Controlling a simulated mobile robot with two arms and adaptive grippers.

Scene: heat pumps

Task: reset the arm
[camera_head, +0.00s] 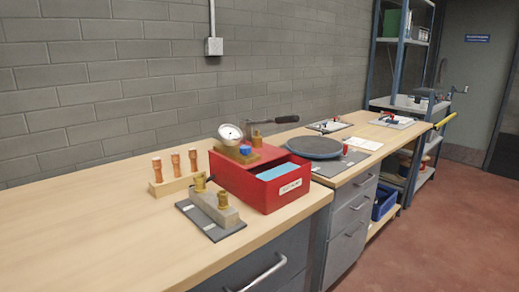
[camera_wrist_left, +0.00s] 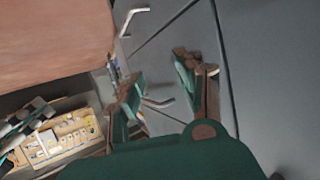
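No arm or gripper of mine shows in the head view. In the left wrist view my left gripper (camera_wrist_left: 160,76) has its two fingers spread apart, with nothing between them. Its dark green body fills the bottom of that view. Grey cabinet fronts (camera_wrist_left: 252,60) with bar handles lie beyond the fingers. An open drawer (camera_wrist_left: 45,168) with small yellowish and white parts shows at the lower left, and a brown surface (camera_wrist_left: 50,40) above it. My right gripper is in neither view.
In the head view a wooden workbench (camera_head: 85,235) runs along a grey block wall. On it stand a red box (camera_head: 262,187), a block with brass fittings (camera_head: 215,212), a copper-piece stand (camera_head: 175,183) and a round dark disc (camera_head: 316,147). Shelving (camera_head: 398,60) stands behind; red floor (camera_head: 440,235) is clear.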

